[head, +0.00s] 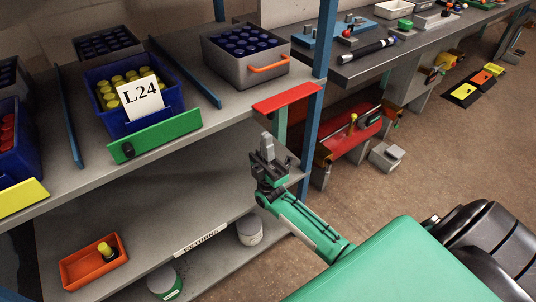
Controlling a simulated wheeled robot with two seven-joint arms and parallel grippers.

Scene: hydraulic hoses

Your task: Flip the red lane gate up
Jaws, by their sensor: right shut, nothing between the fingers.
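The red lane gate (287,97) is a flat red strip at the front edge of the upper shelf, left of the blue post. It looks roughly level, lying out from the edge rather than standing up, in front of the lane with the grey crate (246,62). My right gripper (267,144) is below the gate and slightly left of it, in front of the shelf. Its fingers point up, shut and empty, and look apart from the gate. My left gripper is out of view.
A green gate (155,135) stands before the blue L24 crate (172,101); a yellow gate (20,199) is far left. The blue post (311,125) rises just right of the red gate. The lower shelf holds an orange tray (82,271). A workbench (400,52) stands at right.

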